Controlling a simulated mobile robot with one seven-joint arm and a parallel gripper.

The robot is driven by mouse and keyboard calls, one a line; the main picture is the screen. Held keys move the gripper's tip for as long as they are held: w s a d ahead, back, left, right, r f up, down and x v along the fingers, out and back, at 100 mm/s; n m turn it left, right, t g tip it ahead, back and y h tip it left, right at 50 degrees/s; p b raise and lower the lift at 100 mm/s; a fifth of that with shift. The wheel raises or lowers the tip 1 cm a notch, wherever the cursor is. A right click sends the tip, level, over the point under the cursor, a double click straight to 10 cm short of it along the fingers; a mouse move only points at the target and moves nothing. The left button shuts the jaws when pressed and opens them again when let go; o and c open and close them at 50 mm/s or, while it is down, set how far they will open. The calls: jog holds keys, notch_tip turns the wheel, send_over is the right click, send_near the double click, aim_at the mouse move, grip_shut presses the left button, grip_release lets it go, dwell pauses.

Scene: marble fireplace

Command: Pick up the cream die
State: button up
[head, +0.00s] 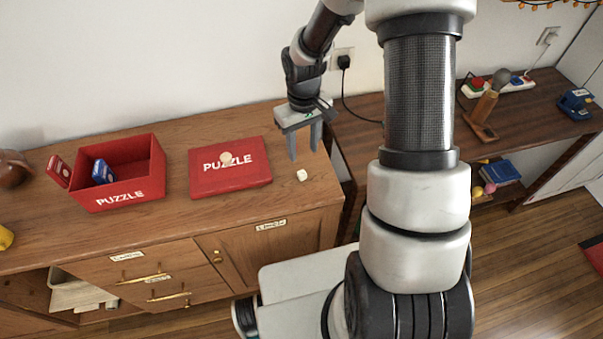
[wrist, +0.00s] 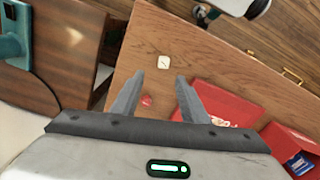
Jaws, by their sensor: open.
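The cream die (head: 302,175) sits on the wooden cabinet top (head: 150,216), near its front right corner. It also shows in the wrist view (wrist: 163,61), just beyond my fingertips. My gripper (head: 303,155) is open and empty, with its fingers pointing down above the cabinet top. In the head view the fingertips appear just behind the die. In the wrist view the two fingers (wrist: 160,76) stand apart, and the die is ahead of the gap between them, not touching either.
A small red object (wrist: 146,100) shows between my fingers on the wood. Farther left stands an open red box (head: 125,197) holding a blue item (head: 103,171).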

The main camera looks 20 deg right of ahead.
aim_at(301, 172)
notch_tip(301, 172, down, 3)
jog(key=shift+f, duration=0.1)
jog(key=shift+s+a+f, duration=0.1)
jog(key=shift+a+f, duration=0.1)
jog(key=shift+f, duration=1.15)
jog(key=shift+s+a+f, duration=0.1)
jog(key=shift+a+f, duration=0.05)
jog(key=shift+f, duration=1.15)
grip_shut()
